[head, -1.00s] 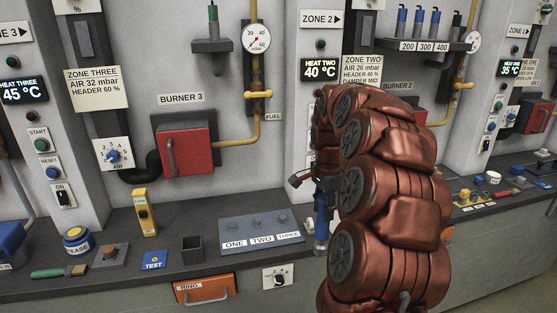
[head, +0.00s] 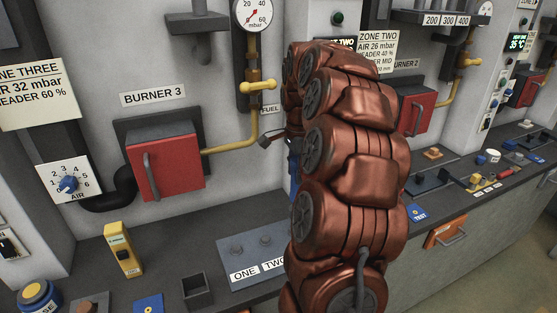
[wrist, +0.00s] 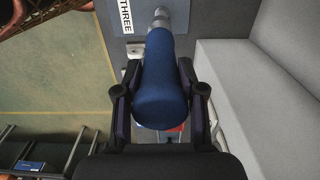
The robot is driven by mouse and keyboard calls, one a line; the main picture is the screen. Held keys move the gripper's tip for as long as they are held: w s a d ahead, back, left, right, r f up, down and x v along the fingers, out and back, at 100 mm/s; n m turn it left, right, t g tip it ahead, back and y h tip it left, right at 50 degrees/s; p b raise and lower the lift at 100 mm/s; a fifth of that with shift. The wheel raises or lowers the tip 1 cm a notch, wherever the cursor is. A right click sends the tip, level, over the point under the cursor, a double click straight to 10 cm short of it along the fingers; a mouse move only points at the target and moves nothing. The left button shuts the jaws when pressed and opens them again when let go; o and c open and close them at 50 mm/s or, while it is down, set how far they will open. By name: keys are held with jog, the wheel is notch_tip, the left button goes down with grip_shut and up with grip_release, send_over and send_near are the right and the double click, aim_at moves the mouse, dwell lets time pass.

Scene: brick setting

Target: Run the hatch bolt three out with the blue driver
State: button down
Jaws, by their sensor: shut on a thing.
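The blue driver (wrist: 160,92) shows in the wrist view with its thick handle toward me and its metal shaft pointing away. My gripper (wrist: 159,76) is shut around its handle. The shaft end lies beside the THREE label (wrist: 126,15) of the hatch plate; I cannot tell whether it touches a bolt. In the head view, the grey hatch plate (head: 236,252) lies on the counter, with bolts by labels ONE and TWO visible. My arm hides its right end, including bolt three. Only a sliver of the driver (head: 294,178) shows left of my arm.
The red Burner 3 door (head: 166,165) and a yellow pipe (head: 228,145) are behind the plate. A yellow handheld device (head: 122,250) and an open dark box (head: 196,291) stand to its left. In the wrist view, a pale wall (wrist: 265,90) rises at right.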

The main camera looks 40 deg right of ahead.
aim_at(294, 187)
jog(key=shift+w, duration=0.3)
jog(key=shift+a+f+b, duration=0.1)
jog(key=shift+b, duration=0.4)
jog(key=shift+f+b, duration=1.95)
jog(key=shift+f, duration=0.8)
jog(key=shift+b, duration=0.75)
